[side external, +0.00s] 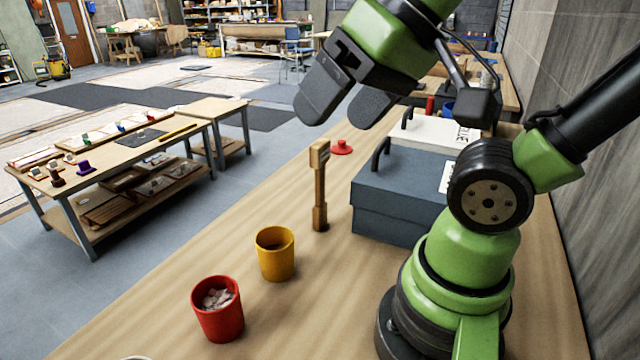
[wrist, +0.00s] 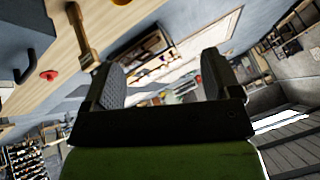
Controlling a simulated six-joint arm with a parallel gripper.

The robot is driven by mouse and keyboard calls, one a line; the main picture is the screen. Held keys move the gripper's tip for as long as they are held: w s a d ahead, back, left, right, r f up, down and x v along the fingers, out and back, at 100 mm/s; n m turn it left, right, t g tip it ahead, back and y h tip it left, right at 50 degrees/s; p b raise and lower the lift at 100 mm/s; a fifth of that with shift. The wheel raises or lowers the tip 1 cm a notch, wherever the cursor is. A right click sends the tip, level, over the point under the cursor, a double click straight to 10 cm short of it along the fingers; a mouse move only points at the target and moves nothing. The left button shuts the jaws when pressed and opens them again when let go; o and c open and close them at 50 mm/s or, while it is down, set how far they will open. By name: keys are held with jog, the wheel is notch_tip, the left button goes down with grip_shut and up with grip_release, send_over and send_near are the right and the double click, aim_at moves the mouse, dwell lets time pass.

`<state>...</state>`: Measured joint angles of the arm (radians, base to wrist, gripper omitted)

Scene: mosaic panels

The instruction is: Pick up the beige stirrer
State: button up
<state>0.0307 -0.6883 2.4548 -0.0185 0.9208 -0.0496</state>
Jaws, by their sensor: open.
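The beige stirrer (side external: 319,190), a wooden stick with a block-like head, stands upright on the wooden bench in the side external view. It also shows in the wrist view (wrist: 82,32) at upper left, outside the space between the fingers. My gripper (side external: 338,112) is open and empty, above the bench and higher than the stirrer's head, apart from it. In the wrist view both fingers of my gripper (wrist: 162,85) are spread with nothing between them.
A blue-grey box (side external: 398,205) with a dark handle stands close right of the stirrer, a white box (side external: 435,130) behind it. A yellow cup (side external: 275,257) and a red cup (side external: 217,318) with pale pieces stand in front. A small red object (side external: 341,148) lies behind.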

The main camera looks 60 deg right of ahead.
jog(key=w+d+n+g+h, duration=0.1)
jog(key=w+d+g, duration=0.2)
jog(key=w+d, duration=0.3)
jog(key=n+g, duration=0.2)
jog(key=g, duration=0.2)
send_near(324, 165)
jog(key=shift+h, duration=0.3)
notch_tip(324, 165, down, 9)
jog(key=shift+f, duration=0.1)
jog(key=shift+c, duration=0.2)
